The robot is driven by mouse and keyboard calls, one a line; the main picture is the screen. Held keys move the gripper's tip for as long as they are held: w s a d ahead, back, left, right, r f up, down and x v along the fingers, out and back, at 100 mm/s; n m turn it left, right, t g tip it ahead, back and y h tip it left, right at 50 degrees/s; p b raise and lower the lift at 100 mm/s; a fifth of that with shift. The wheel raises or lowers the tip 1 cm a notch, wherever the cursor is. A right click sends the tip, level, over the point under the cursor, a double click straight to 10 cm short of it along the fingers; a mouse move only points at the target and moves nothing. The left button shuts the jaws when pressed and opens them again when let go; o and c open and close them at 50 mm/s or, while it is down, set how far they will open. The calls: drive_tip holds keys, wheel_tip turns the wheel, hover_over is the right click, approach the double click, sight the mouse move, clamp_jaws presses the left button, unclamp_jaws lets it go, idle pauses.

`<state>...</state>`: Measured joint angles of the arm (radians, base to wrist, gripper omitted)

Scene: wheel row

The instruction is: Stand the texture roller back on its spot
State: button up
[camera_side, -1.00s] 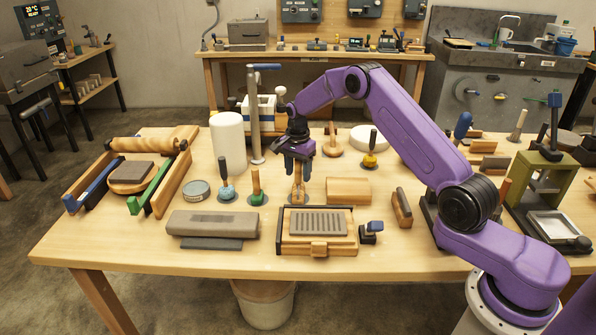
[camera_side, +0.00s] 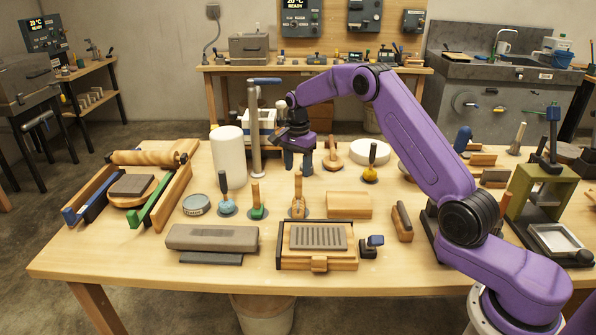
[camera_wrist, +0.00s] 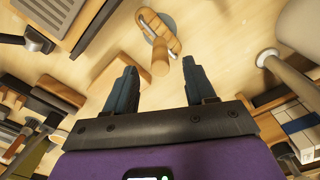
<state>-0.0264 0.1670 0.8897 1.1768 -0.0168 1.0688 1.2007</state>
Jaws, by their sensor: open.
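The texture roller, seemingly the pale wooden tool (camera_side: 298,204), stands upright in the row of tools at the table's middle, handle up. In the wrist view the wooden tool (camera_wrist: 158,38) is on a grey-blue round spot (camera_wrist: 150,14), its handle end toward me. My gripper (camera_side: 299,171) is open and empty, above and behind the tool in the side view, clear of it. In the wrist view my two dark fingers (camera_wrist: 157,72) are apart, with the handle end showing between and beyond them. How exactly its base meets the spot is partly hidden.
A blue-based tool (camera_side: 226,197) and a green-based tool (camera_side: 257,204) stand left of it. A wooden block (camera_side: 349,205) lies to the right, and a framed board (camera_side: 290,259) in front. A metal post (camera_side: 254,140) and white cylinder (camera_side: 228,157) stand behind left.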

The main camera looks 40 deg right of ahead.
drive_tip(key=shift+r, duration=0.5)
idle(0.9)
drive_tip(key=shift+r, duration=0.55)
drive_tip(key=s+a+r+n, duration=0.4)
drive_tip(key=s+a+n, duration=0.2)
drive_tip(key=s+a, duration=0.2)
drive_tip(key=s+a+r+n, duration=0.4)
drive_tip(key=s+a+n, duration=0.2)
drive_tip(key=s+a, duration=0.2)
drive_tip(key=s+d+n, duration=0.2)
drive_tip(key=s+n, duration=0.6)
drive_tip(key=s, duration=0.7)
drive_tip(key=s+d+f+n, duration=0.1)
drive_tip(key=s+n, duration=0.6)
drive_tip(key=s, duration=0.8)
drive_tip(key=shift+d+n+y, duration=0.3)
drive_tip(key=shift+d+n, duration=0.1)
drive_tip(key=shift+d, duration=0.05)
